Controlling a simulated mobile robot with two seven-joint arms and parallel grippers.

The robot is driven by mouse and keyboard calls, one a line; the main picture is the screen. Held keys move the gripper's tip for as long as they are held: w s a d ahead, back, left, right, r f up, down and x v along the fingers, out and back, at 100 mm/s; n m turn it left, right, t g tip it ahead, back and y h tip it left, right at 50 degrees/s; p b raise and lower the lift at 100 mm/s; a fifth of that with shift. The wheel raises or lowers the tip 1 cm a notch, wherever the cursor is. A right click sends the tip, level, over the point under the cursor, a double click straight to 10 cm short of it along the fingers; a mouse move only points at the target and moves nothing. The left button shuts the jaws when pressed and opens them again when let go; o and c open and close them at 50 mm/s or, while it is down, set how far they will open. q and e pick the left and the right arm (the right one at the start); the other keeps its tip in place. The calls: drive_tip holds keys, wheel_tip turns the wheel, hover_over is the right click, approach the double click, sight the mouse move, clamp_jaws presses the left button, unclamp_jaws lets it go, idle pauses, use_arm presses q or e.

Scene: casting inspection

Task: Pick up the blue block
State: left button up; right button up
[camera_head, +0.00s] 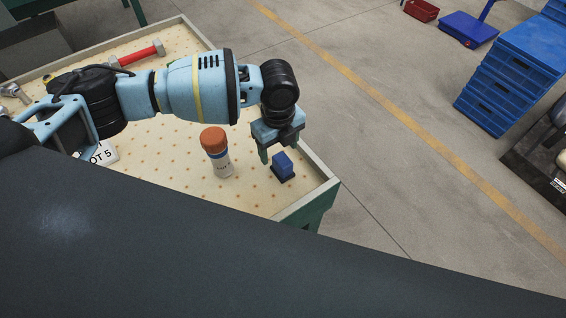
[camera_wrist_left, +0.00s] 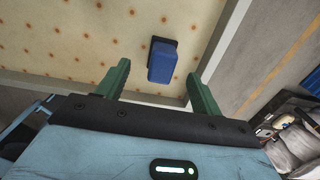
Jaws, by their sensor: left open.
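The blue block (camera_head: 283,165) stands near the right corner of the perforated, rimmed table top (camera_head: 150,150), on a small dark base. My left gripper (camera_head: 277,155) is just above and beside it in the head view. In the left wrist view, the blue block (camera_wrist_left: 162,62) shows ahead of the open green fingers (camera_wrist_left: 160,85), roughly between their lines and nearer the right one. The fingers look empty; I cannot tell whether one touches the block. My right gripper is not in view.
A bottle with an orange cap (camera_head: 216,152) stands left of the block. A red-handled tool (camera_head: 134,55) and a white label card (camera_head: 103,153) lie on the table. The raised rim (camera_head: 318,190) is close to the block. Blue crates (camera_head: 508,85) stand on the floor.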

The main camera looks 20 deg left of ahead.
sight(282, 160)
use_arm(q)
wheel_tip(282, 160, down, 2)
drive_tip(key=shift+w, duration=0.1)
drive_tip(key=shift+d+f, duration=0.1)
drive_tip(key=shift+f, duration=0.05)
drive_tip(key=f, duration=0.4)
drive_tip(key=shift+d+f, duration=0.1)
drive_tip(key=shift+d, duration=0.25)
drive_tip(key=shift+f, duration=0.35)
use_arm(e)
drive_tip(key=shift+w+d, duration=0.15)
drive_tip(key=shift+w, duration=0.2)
use_arm(q)
drive_tip(key=c, duration=1.1)
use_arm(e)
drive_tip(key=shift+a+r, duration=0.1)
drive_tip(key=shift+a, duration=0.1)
use_arm(q)
drive_tip(key=shift+r, duration=0.1)
